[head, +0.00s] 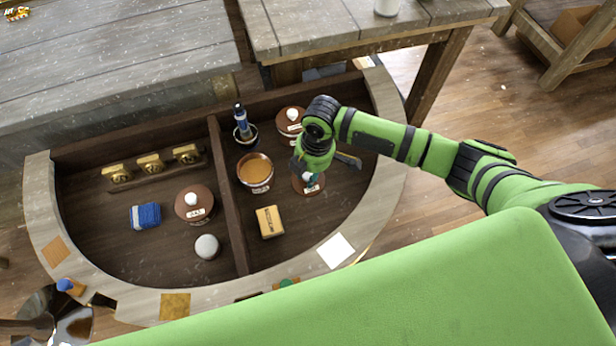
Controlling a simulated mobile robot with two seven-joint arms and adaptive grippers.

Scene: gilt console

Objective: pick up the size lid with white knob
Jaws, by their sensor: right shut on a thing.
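My right gripper (309,174) reaches in from the right and points down into the right half of the curved console. It is shut on a brown lid (307,188) with a small white label. The gripper covers the top of this lid, so I cannot tell its knob's colour. A second brown lid with a white knob (291,121) is just behind, partly hidden by my wrist. A third brown labelled lid with a white knob (194,205) is in the left half.
A divider (229,205) splits the console. Near it are an amber-filled bowl (255,172), a blue-topped item in a dark cup (242,130), a yellow box (270,222), a white ball (206,246) and a blue bundle (145,216). Gold pieces (151,163) line the back left.

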